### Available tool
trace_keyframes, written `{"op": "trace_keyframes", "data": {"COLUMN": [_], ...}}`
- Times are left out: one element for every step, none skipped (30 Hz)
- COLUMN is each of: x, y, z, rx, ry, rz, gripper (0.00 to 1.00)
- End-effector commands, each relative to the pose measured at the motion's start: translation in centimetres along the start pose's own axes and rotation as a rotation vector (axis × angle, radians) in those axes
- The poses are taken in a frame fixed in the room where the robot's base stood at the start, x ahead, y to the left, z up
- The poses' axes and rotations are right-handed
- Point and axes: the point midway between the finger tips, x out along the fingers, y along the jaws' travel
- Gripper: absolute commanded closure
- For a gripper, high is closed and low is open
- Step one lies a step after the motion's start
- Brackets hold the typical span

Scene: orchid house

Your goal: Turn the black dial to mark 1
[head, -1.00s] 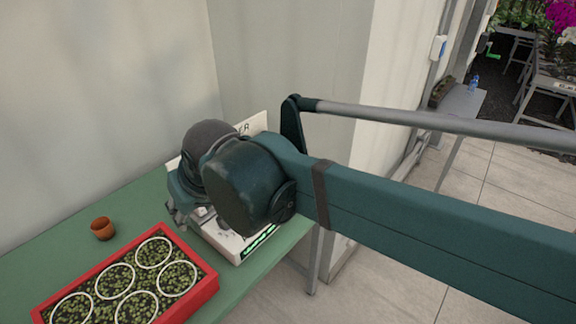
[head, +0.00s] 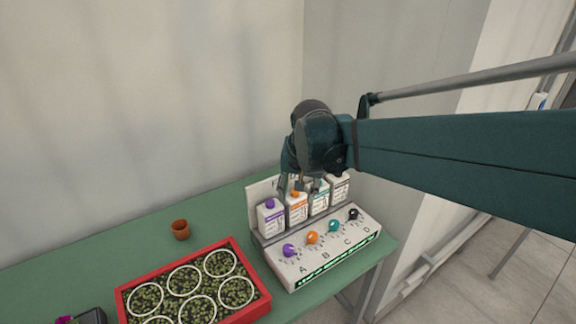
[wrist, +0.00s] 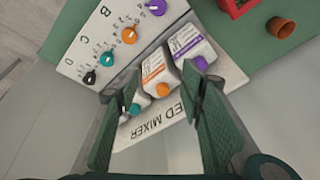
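The black dial (head: 353,214) is the rightmost of the knobs on the sloped front of the white feed mixer (head: 306,272), beside letter D. It also shows in the wrist view (wrist: 90,77), at the left end of the knob row. Purple (head: 289,250), orange (head: 312,238) and teal (head: 334,226) dials share the panel. The black dial's exact mark is too small to read. My gripper (head: 302,187) is above the bottles behind the dials. In the wrist view its fingers (wrist: 162,78) are apart with nothing gripped, away from the black dial.
White bottles with coloured caps stand behind the panel, including purple (head: 271,217) and orange (head: 297,207) ones. A red-rimmed seedling tray (head: 262,307) and a small terracotta pot (head: 181,230) are on the green table (head: 130,252). A wall rises behind.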

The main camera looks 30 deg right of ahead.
Motion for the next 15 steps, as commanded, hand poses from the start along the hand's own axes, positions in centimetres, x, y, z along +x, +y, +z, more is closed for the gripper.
{"op": "trace_keyframes", "data": {"x": [-0.1,-0.1,0.1,0.2,0.3,0.5,0.6,0.7,0.9,1.0,1.1,1.3,1.4,1.6,1.8], "y": [0.5,0.8,1.3,1.6,1.9,2.4,2.7,3.1,3.6,4.0,4.3,4.9,5.3,5.7,6.2], "z": [-1.0,-1.4,-2.0,-2.5,-2.9,-3.4,-3.8,-4.3,-4.8,-5.2,-5.6,-6.1,-6.5,-6.8,-7.3], "rx": [0.03,0.047,0.07,0.087,0.104,0.127,0.144,0.161,0.184,0.202,0.219,0.242,0.26,0.277,0.299], "ry": [-0.008,-0.014,-0.021,-0.026,-0.031,-0.038,-0.044,-0.048,-0.055,-0.061,-0.066,-0.072,-0.077,-0.082,-0.089], "rz": [0.009,0.014,0.021,0.026,0.031,0.038,0.043,0.048,0.055,0.06,0.065,0.072,0.077,0.082,0.089], "gripper": [0.61,0.61,0.61,0.61,0.61,0.61,0.61,0.61,0.61,0.61,0.61,0.61,0.61,0.61,0.61]}}
